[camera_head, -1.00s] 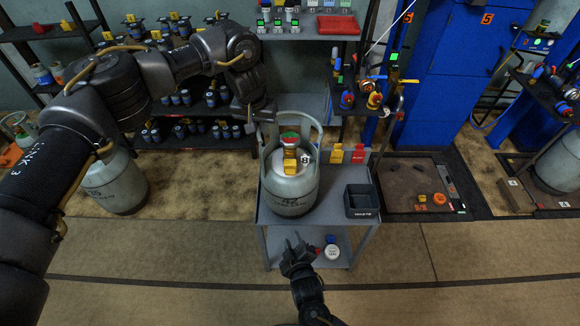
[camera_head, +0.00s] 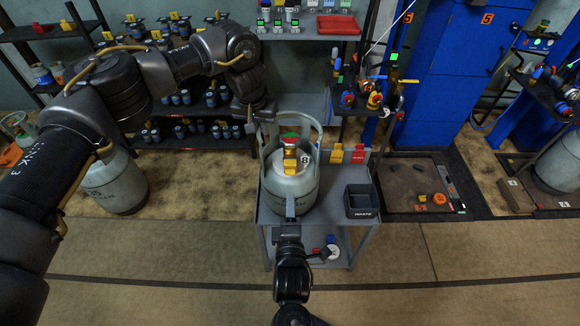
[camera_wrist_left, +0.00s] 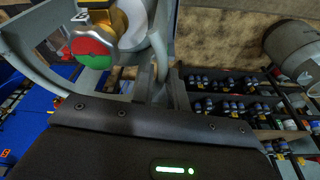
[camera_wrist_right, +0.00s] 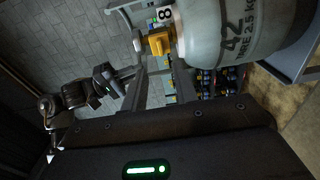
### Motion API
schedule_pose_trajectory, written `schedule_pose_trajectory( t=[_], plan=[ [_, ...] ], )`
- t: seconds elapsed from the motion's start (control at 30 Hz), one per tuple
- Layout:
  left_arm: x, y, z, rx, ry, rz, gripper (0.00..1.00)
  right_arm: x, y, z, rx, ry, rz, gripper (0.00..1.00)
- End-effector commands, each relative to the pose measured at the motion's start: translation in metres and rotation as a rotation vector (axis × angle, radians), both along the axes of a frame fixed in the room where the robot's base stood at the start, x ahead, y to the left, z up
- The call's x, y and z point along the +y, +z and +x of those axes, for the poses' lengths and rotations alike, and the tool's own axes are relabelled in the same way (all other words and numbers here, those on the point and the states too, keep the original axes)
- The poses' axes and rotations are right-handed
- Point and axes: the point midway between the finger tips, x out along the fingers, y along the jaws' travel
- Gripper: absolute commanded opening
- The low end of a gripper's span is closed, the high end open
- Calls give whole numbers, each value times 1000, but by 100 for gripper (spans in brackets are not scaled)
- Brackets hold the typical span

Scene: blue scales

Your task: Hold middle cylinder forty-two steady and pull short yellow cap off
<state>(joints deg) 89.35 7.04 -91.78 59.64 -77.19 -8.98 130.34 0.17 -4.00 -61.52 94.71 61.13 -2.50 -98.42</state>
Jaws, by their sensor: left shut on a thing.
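The middle cylinder marked 42 (camera_head: 287,193) is grey and stands upright on a small grey cart. Its short yellow cap (camera_head: 291,167) faces my side, below a red-and-green valve top (camera_head: 290,140). My left gripper (camera_head: 263,113) is shut on the cylinder's grey collar handle; the handle shows between its fingers in the left wrist view (camera_wrist_left: 162,72). My right gripper (camera_head: 291,203) is in front of the cylinder, just below the cap. In the right wrist view its fingers (camera_wrist_right: 158,75) are apart and empty, with the yellow cap (camera_wrist_right: 159,43) just beyond their tips.
A dark waste bin (camera_head: 361,201) stands at the cart's right side. Yellow and red tags (camera_head: 347,154) are behind it. Another grey cylinder (camera_head: 115,183) stands on the floor at left. Shelves (camera_head: 190,130) with several valves are behind. The floor in front is clear.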

Motion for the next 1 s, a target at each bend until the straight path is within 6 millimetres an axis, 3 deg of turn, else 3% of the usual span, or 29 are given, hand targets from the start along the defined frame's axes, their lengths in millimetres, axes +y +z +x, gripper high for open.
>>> schedule_pose_trajectory(
  t=[0.6,1.0],
  plan=[
    [2,1,1,-2,4,2,0,1,0,80,-1,-1,1,29],
    [2,1,1,-1,4,2,0,1,0,97,0,0,2,29]
  ],
)
